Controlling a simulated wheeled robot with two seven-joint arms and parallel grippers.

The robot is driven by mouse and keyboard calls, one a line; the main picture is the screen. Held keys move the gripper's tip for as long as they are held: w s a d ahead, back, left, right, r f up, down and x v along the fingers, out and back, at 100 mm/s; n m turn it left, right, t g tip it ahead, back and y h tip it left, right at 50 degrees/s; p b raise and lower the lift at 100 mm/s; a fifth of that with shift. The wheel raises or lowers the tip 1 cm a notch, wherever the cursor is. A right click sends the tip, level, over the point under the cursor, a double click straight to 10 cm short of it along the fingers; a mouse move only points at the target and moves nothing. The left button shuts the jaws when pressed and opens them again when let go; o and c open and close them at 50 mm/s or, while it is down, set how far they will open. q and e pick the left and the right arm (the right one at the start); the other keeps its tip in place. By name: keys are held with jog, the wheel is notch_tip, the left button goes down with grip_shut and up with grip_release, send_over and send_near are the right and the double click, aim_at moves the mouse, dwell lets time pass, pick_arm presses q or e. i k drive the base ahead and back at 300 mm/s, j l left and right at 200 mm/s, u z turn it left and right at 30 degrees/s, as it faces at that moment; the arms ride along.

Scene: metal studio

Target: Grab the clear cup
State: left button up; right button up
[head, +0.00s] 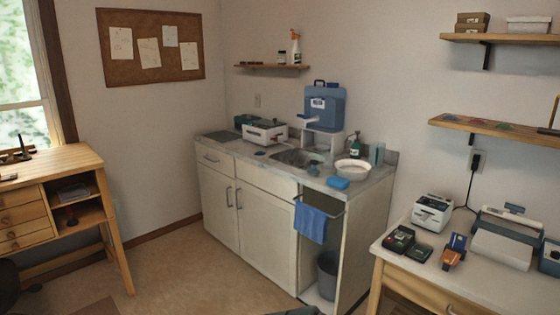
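A clear, slightly bluish cup (377,154) stands upright on the back right end of the sink counter (384,171), near the wall. It is small in the head view, and I cannot tell whether anything is in it. It stands behind and to the right of a white bowl (352,170). I can make out neither my left nor my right gripper in the head view. A dark shape shows at the bottom edge, but I cannot tell what it is.
A green soap bottle (355,146) and a blue sponge (337,183) are near the bowl. A blue water container (325,107) stands behind the sink. A blue towel (311,223) hangs at the counter front. Free floor (190,268) lies before the cabinet.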

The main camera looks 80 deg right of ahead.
aim_at(329, 158)
jog(key=z, duration=3.3)
jog(key=i+j+z, duration=0.2)
jog(key=z, duration=0.25)
jog(key=i+j+z, duration=0.15)
jog(key=j+z, duration=0.15)
jog(key=z, duration=0.2)
jog(key=i+j+z, duration=0.1)
jog(key=j, duration=0.3)
jog(key=i+j+z, duration=0.1)
jog(key=j, duration=0.3)
jog(key=i+j+z, duration=0.15)
jog(key=j, duration=0.25)
jog(key=i+j+z, duration=0.1)
jog(key=j, duration=0.3)
jog(key=i+j+z, duration=0.1)
jog(key=j, duration=0.3)
jog(key=i+j, duration=0.1)
jog(key=j, duration=0.4)
jog(key=i+j, duration=0.1)
jog(key=j, duration=0.4)
jog(key=i+j, duration=0.1)
jog(key=j, duration=0.4)
